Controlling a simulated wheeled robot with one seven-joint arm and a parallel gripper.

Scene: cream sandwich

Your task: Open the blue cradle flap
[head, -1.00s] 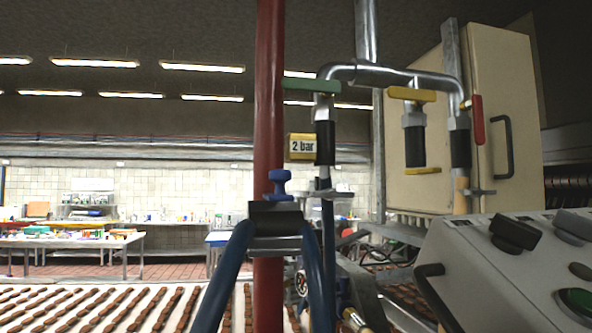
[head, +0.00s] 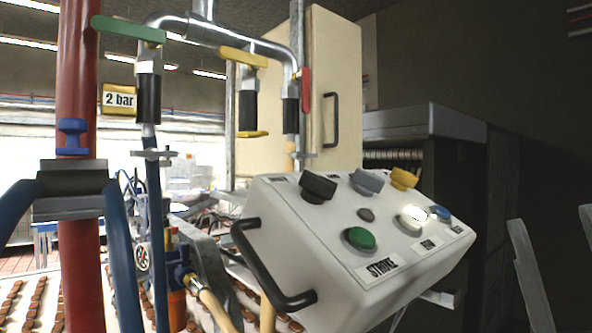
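A blue knob-shaped piece (head: 72,137) is on the red vertical pipe (head: 76,235) at the left of the head view. Just below it, a dark block (head: 70,179) with a grey plate is at the pipe, and blue hose (head: 121,255) hangs down on both sides of it. This may be the blue cradle, but I cannot tell which part is its flap or whether it is open. My gripper is not in view.
A grey control box (head: 400,290) with coloured knobs, buttons and a black handle (head: 262,270) fills the lower right. Overhead metal piping has green (head: 128,29), yellow (head: 243,57) and red (head: 305,88) valve levers. A conveyor with brown biscuits runs below left.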

